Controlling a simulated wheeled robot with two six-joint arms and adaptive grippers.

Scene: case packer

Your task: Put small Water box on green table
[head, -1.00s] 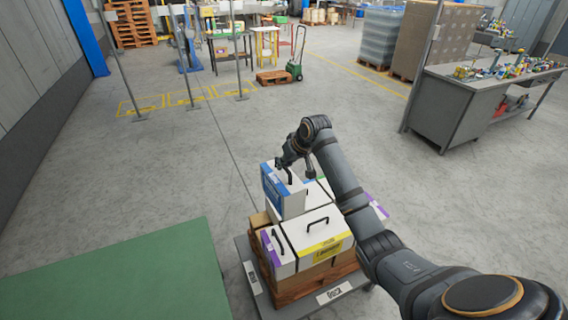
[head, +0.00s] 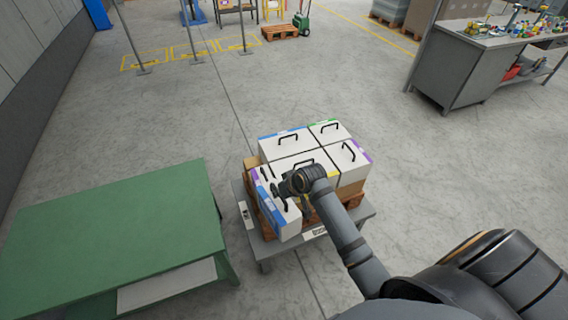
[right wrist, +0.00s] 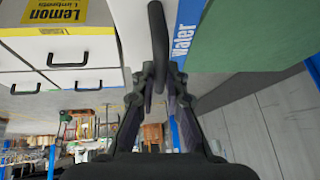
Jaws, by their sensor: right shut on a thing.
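The small white Water box (head: 286,224) has a blue side label and hangs at the front left corner of the box stack. My right gripper (head: 280,190) is shut on its black handle. In the right wrist view the handle (right wrist: 156,45) stands between the fingers of my right gripper (right wrist: 158,85), beside the blue "Water" label (right wrist: 184,35). The green table (head: 120,225) is to the left of the stack, with a bare top. A gap of floor lies between table and stack. My left gripper is not in view.
Several white boxes (head: 285,145) with black handles stand on a wooden pallet on a grey platform (head: 362,218). A yellow Lemon label (right wrist: 54,11) shows in the wrist view. A cluttered grey workbench (head: 470,70) stands at the back right.

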